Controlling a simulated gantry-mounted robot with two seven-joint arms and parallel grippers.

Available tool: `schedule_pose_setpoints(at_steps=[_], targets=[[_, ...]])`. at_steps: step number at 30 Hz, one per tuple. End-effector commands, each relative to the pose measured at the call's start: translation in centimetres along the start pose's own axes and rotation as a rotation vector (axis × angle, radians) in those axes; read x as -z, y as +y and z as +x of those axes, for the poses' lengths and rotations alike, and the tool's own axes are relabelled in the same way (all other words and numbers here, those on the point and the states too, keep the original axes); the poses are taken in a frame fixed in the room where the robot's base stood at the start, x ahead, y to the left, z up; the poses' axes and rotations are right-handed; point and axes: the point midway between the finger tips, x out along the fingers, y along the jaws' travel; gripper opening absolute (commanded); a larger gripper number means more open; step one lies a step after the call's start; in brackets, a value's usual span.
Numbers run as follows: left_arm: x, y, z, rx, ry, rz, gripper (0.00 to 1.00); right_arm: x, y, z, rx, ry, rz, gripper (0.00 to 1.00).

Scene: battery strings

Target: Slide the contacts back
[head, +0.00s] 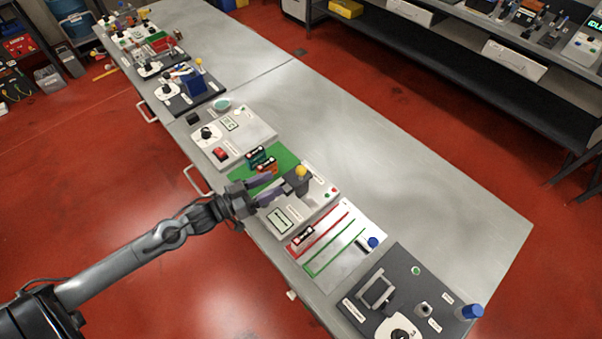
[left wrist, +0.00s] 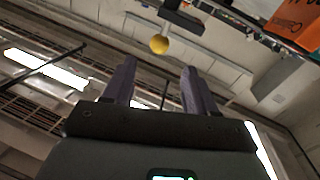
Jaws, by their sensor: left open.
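A white tester panel (head: 318,204) on the bench carries a dark block (head: 296,186) with a yellow knob (head: 301,171). Which parts are the contacts I cannot tell for sure. My left gripper (head: 274,188) is open with its two purple-grey fingers pointing at the dark block; nothing shows between them. In the left wrist view the yellow knob (left wrist: 159,44) and a dark bar (left wrist: 183,22) are beyond the open fingers (left wrist: 157,85). Whether a finger touches the block I cannot tell. My right gripper is not in view.
Battery holders (head: 264,166) sit on a green mat (head: 283,157) beside the panel. A white board (head: 345,258) with red and green strips lies nearer, then a dark panel (head: 365,314) with a blue knob (head: 470,312). The bench's right side is clear.

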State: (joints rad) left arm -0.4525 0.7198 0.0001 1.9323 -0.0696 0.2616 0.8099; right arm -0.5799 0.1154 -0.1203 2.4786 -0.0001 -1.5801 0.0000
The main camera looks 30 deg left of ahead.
Motion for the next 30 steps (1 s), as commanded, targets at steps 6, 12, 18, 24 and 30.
schedule_pose_setpoints(at_steps=[6,12,18,24,30], targets=[[0.2,0.1,2.4,-0.001,0.004,-0.001,0.57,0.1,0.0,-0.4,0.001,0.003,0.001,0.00],[0.2,0.1,5.5,-0.001,0.003,-0.002,0.57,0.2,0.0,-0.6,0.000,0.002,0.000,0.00],[0.2,0.1,8.1,0.000,0.002,-0.001,0.57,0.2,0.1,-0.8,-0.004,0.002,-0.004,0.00],[0.1,0.1,9.8,0.001,0.001,-0.002,0.57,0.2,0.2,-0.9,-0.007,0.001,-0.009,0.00],[0.1,0.1,10.3,0.000,0.001,-0.001,0.57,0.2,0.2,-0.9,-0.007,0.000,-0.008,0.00]])
